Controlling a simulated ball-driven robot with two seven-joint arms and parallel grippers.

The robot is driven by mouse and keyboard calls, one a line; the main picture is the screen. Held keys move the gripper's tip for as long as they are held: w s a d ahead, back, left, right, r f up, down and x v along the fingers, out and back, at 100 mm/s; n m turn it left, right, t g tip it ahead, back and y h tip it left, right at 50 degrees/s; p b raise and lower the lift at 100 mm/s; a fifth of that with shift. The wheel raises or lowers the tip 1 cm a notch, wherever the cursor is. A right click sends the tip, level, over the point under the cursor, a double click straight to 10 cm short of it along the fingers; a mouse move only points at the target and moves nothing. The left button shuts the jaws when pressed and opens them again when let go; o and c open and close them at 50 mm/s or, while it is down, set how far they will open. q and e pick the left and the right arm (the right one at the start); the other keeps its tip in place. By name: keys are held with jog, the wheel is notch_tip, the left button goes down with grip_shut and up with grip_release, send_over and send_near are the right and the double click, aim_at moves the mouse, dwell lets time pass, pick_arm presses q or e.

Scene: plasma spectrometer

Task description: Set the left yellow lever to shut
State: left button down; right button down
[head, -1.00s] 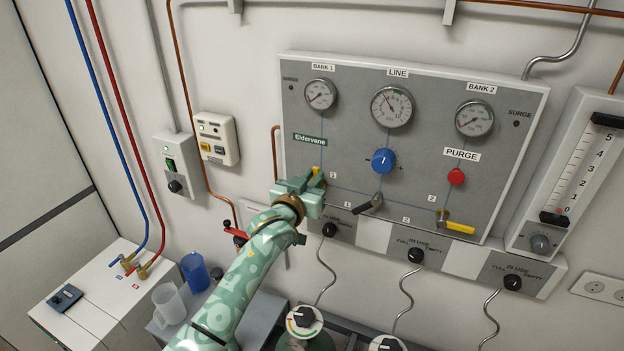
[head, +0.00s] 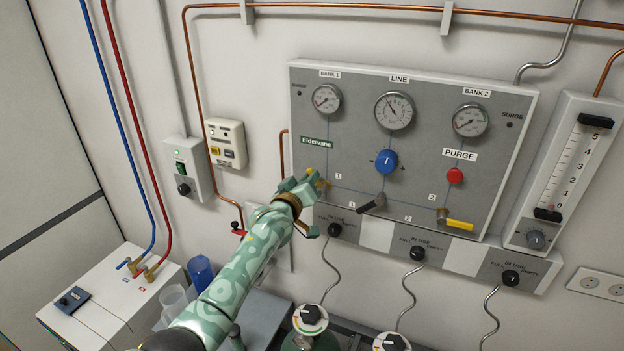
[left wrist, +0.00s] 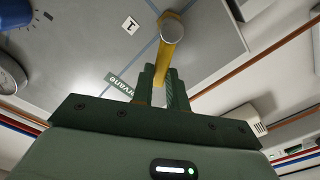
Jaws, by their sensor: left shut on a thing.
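The left yellow lever (head: 319,184) is on the grey gas panel (head: 310,165), low on its left side and below the Eldervane label (head: 317,142). My left gripper (head: 312,180) is at it and hides most of it in the head view. In the left wrist view the yellow lever (left wrist: 165,55) runs from its round pivot to between the dark green fingertips (left wrist: 160,85). They are shut on it. There the lever stands at an angle to the blue line painted on the panel. My right gripper is not in view.
A black-handled valve (head: 372,203) and the right yellow lever (head: 459,224) sit to the right on the panel. A red handle (head: 238,229) and a copper pipe (head: 282,165) are to the left. Cylinders (head: 311,320) stand below.

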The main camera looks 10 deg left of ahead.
pick_arm(q)
jog(key=shift+w+a+f+n+b, duration=0.1)
jog(key=shift+a+f+n+b, duration=0.4)
jog(key=shift+n, duration=1.4)
jog(key=shift+w+a+f+n+b, duration=0.2)
jog(key=shift+f+n+b, duration=0.55)
jog(key=shift+n, duration=1.15)
jog(key=shift+s+a+f+n+b, duration=0.1)
jog(key=shift+a+f+n+b, duration=0.25)
jog(key=shift+f+n, duration=1.05)
jog(key=shift+r+n, duration=0.5)
jog(key=shift+n, duration=0.1)
jog(key=c, duration=1.4)
grip_release()
jog(key=shift+s, duration=0.1)
